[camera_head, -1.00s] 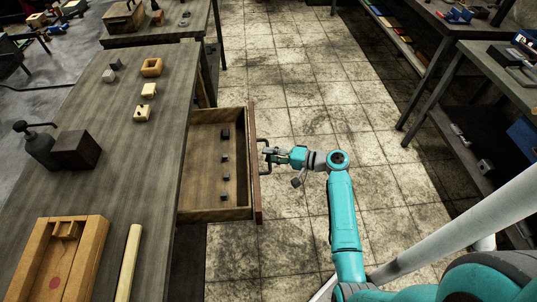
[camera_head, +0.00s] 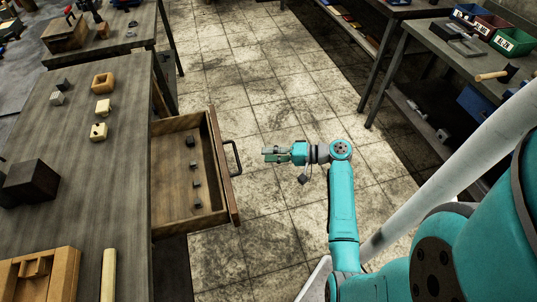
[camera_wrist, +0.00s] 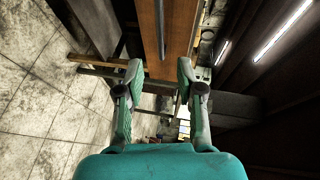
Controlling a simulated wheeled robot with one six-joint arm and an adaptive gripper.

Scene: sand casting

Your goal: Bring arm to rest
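My teal arm (camera_head: 342,205) reaches out over the tiled floor, to the right of an open wooden drawer (camera_head: 211,170). My gripper (camera_head: 268,155) points left at the drawer's dark handle (camera_head: 234,158), with a clear gap between them. In the wrist view my gripper (camera_wrist: 158,75) has its two fingers spread apart with nothing between them. The drawer front (camera_wrist: 180,30) and its handle (camera_wrist: 160,28) show beyond the fingertips. Several small dark blocks (camera_head: 194,166) lie in the drawer.
The workbench (camera_head: 125,165) at left bears a wooden mould frame (camera_head: 72,262), a dark block (camera_head: 32,183) and small wooden pieces (camera_head: 103,107). Another bench with bins (camera_head: 512,42) stands at upper right. The tiled floor (camera_head: 265,90) between the benches is clear.

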